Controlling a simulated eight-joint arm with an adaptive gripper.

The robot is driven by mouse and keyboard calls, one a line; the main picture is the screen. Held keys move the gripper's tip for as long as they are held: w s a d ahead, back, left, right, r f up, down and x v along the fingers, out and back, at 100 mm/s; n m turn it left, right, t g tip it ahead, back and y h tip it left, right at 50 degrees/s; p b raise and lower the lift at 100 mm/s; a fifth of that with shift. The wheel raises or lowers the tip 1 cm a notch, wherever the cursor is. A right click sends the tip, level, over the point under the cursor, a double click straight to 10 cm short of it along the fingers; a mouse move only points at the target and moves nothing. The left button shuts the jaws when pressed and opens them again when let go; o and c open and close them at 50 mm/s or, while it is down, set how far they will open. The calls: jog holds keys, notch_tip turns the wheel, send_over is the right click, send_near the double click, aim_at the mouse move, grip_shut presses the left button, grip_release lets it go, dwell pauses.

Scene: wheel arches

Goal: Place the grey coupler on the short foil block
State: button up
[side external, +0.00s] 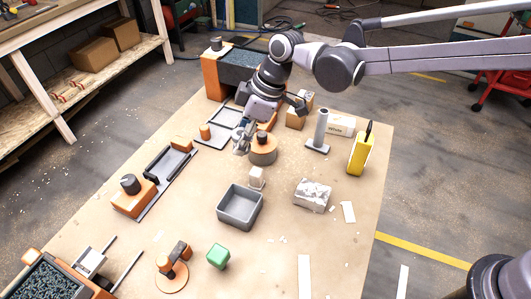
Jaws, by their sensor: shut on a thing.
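My gripper (242,139) is above the middle of the table, beside a round tan puck, with its fingers pointing down. It is shut on a small grey piece that appears to be the grey coupler (240,148). The fingers hide much of it, and its outline is hard to make out. The short foil block (312,195) is a crinkled silver block lying on the table to the right of the grey bin. It is apart from my gripper, to its lower right in the picture, and its top is bare.
The tan puck (264,155) is close to my gripper. A grey post (321,130) and a yellow can (360,155) stand at the right. A green block (218,256) is in front.

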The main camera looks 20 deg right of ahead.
jog(key=s+d+r+m, duration=0.1)
jog(key=s+d+r, duration=0.1)
jog(key=s+d, duration=0.35)
jog(key=m, duration=0.1)
send_over(308, 190)
jog(key=d, duration=0.1)
jog(key=f, duration=0.1)
jog(key=shift+t, duration=0.4)
jog(key=shift+s+d+f, duration=0.1)
jog(key=shift+s+f, duration=0.1)
jog(key=shift+f, duration=2.2)
jog(key=shift+s+d+f, duration=0.1)
jog(key=shift+s+f, duration=0.1)
jog(key=shift+f, duration=2.2)
jog(key=shift+f, duration=0.1)
jog(key=o, duration=0.9)
jog(key=shift+o, duration=0.2)
